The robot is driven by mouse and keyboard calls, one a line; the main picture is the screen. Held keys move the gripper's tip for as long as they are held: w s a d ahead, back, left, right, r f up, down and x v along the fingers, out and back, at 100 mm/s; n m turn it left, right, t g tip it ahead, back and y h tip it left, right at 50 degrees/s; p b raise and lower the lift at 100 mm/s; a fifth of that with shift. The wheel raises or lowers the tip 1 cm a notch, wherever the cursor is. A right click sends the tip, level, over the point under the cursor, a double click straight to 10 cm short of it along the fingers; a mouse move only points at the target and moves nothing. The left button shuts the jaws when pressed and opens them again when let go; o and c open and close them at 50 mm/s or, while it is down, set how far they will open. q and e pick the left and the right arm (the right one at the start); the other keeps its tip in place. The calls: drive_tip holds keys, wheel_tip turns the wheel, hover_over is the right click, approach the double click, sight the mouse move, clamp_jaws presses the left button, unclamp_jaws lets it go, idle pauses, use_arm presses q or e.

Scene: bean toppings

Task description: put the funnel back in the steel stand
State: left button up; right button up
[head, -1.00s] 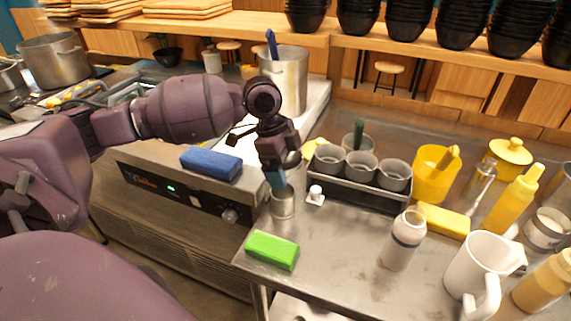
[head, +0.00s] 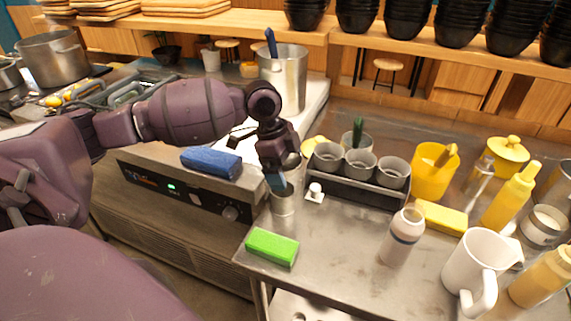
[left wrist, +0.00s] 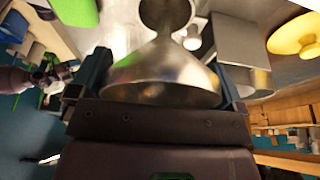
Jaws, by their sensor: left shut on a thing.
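My left gripper (head: 277,182) is shut on the shiny steel funnel (left wrist: 160,78). In the left wrist view the funnel's wide cone lies between the two teal fingers (left wrist: 162,80), with its narrow part pointing away from the gripper. The steel stand (head: 283,204) is a small cylinder on the metal counter, directly below the fingertips in the head view. A round steel shape beyond the funnel's narrow end in the left wrist view appears to be the stand (left wrist: 166,11). I cannot tell whether the spout is inside it. The gripper hides most of the funnel in the head view.
A green sponge (head: 272,247) lies in front of the stand, near the counter edge. A black caddy (head: 350,190) with grey cups is close on the right. A blue block (head: 211,162) lies on the appliance at left.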

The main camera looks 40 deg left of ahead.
use_arm(q)
drive_tip(key=shift+f, duration=1.5)
drive_tip(key=shift+f, duration=0.15)
drive_tip(key=shift+f+b, duration=0.4)
drive_tip(key=shift+f, duration=0.8)
drive_tip(key=o, duration=0.3)
drive_tip(key=shift+o, duration=0.2)
drive_tip(key=shift+r, duration=0.15)
